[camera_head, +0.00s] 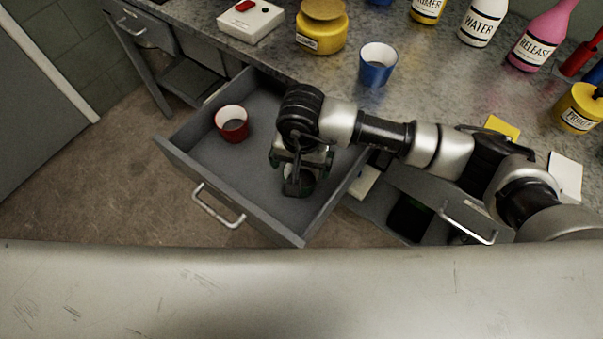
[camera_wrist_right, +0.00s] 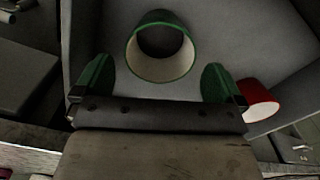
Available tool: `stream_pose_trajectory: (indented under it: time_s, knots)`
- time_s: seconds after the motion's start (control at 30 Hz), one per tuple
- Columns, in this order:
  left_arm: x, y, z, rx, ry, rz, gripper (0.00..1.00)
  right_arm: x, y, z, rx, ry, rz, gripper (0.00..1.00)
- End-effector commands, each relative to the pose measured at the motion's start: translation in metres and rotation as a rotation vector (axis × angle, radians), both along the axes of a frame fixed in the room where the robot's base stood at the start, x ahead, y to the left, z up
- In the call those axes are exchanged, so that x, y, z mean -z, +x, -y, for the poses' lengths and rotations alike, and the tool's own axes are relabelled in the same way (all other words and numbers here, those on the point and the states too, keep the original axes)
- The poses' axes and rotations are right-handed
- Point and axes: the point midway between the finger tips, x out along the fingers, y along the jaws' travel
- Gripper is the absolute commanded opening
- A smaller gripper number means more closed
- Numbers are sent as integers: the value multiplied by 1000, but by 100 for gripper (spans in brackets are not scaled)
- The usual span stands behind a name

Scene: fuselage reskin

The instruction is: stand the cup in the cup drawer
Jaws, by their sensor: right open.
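The open drawer (camera_head: 205,155) extends from the grey bench, with a red cup (camera_head: 232,123) standing inside at the left. My right gripper (camera_head: 299,182) is over the right part of the drawer, pointing down. In the right wrist view a green cup with a pale inside (camera_wrist_right: 162,66) appears upright on the drawer floor, its mouth towards the camera. My open right fingers, with green pads, are on either side of its near edge with gaps, and do not grip it. The red cup also shows at the right there (camera_wrist_right: 260,104). My left gripper is not in view.
On the bench (camera_head: 300,70) stand a blue cup (camera_head: 378,65), a yellow tin (camera_head: 321,30), a white box with a red button (camera_head: 251,20) and several bottles at the right. A second open drawer (camera_head: 385,205) lies right of the first, under my right arm.

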Motion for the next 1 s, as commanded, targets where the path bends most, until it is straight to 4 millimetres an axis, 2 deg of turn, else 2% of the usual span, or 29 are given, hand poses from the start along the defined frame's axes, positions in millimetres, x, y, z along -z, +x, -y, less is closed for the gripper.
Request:
stream_pose_trajectory:
  time_s: [0.13,0.33,1.0]
  knots:
    - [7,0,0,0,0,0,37,-28,1,0,-2,0,4,100]
    - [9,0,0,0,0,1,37,-49,0,0,-1,1,1,100]
    - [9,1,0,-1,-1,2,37,-51,-4,-4,4,25,-14,100]
